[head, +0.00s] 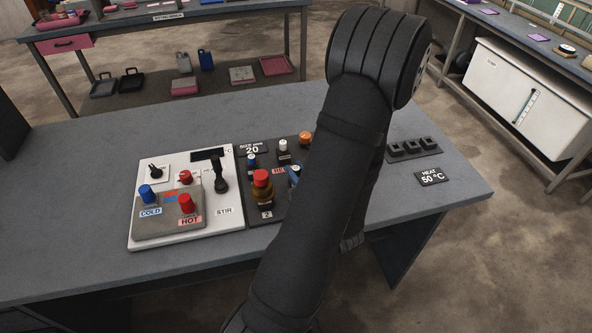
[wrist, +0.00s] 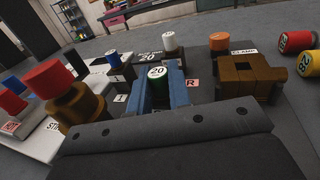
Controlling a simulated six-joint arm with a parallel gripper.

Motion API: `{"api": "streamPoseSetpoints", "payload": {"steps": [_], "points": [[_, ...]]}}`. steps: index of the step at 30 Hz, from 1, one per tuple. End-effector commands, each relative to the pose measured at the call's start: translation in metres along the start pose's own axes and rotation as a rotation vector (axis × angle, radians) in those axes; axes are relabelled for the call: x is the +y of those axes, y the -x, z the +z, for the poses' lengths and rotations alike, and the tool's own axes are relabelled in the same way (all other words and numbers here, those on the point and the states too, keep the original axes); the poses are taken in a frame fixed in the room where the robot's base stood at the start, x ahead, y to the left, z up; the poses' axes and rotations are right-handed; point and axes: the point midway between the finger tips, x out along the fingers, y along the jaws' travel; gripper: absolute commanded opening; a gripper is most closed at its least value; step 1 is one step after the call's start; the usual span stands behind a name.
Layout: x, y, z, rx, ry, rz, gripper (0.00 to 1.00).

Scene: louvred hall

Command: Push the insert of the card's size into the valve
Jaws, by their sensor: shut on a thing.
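The card (head: 252,149) reads SIZE MM 20; it also shows in the wrist view (wrist: 150,56). My gripper (wrist: 163,90) has blue jaws, shut on a green insert (wrist: 158,92) with 20 on its white top. In the head view the insert's top (head: 295,168) shows just left of my arm. A brown block with a square opening (wrist: 240,73), by the CLAMP label, looks like the valve body and stands right of the insert, apart from it. In the head view my arm hides it. An orange knob (wrist: 219,41) stands behind it.
A red-topped brown fitting (head: 262,190) stands left of the insert. Left of it is a white STIR panel (head: 229,225) with blue and red knobs.

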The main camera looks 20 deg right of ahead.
Motion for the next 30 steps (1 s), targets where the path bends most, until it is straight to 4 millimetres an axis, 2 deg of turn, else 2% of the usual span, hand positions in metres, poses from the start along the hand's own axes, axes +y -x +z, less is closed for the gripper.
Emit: {"api": "streamPoseSetpoints", "payload": {"steps": [14,30], "points": [[0.000,0.000,0.010,-0.001,0.002,0.000,0.00],[0.000,0.000,0.075,-0.002,0.005,0.001,0.00]]}}
